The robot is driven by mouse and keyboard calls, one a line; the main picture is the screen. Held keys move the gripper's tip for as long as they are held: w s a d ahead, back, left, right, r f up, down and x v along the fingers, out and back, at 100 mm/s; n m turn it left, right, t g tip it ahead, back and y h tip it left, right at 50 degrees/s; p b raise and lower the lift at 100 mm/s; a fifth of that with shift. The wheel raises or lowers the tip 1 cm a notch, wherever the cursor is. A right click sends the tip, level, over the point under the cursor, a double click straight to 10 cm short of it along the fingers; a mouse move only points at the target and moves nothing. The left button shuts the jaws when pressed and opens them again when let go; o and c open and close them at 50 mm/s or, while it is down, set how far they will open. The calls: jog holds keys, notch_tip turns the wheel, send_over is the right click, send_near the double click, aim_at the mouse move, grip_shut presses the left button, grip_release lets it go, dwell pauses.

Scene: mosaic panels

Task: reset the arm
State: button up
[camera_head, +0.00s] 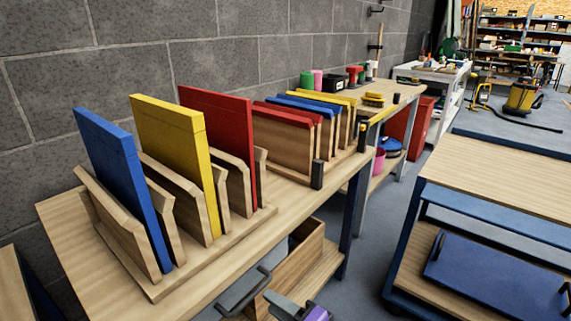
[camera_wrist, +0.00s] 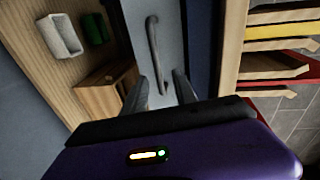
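My gripper (camera_wrist: 163,84) is open, with its two grey fingers apart and nothing visible between them. In the wrist view, a grey panel with a dark curved handle (camera_wrist: 153,50) lies beyond the fingertips. Part of my purple wrist and a grey finger (camera_head: 287,305) show at the bottom edge of the head view, low beside the bench. A dark handle (camera_head: 243,291) is just left of it. The rest of my arm is out of view.
A blue panel (camera_head: 118,170), yellow panel (camera_head: 178,135) and red panel (camera_head: 222,125) stand in a wooden rack on the bench (camera_head: 215,290). An open wooden box (camera_head: 300,262) sits on the shelf below. A blue-framed cart (camera_head: 480,185) stands right, across a floor gap (camera_head: 372,262).

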jog(key=d+r+t+h, duration=0.2)
jog(key=d+t+h, duration=0.2)
jog(key=d, duration=0.2)
jog(key=s+d+f+n+t+h, duration=0.1)
jog(key=s+d+n+t+h, duration=0.3)
jog(key=s+d, duration=0.7)
jog(key=s+d+r+n+g+h, duration=0.2)
jog(key=s+d, duration=0.1)
jog(key=s, duration=1.1)
jog(key=s+d+r+n+g+h, duration=0.1)
jog(key=s+d+r+g+h, duration=0.15)
jog(key=s, duration=1.25)
notch_tip(320, 180, up, 22)
jog(key=w+p, duration=0.1)
jog(key=p, duration=2.2)
jog(key=shift+r+t, duration=0.2)
jog(key=shift+t, duration=0.25)
jog(key=shift+a+y, duration=0.1)
jog(key=shift+y, duration=0.15)
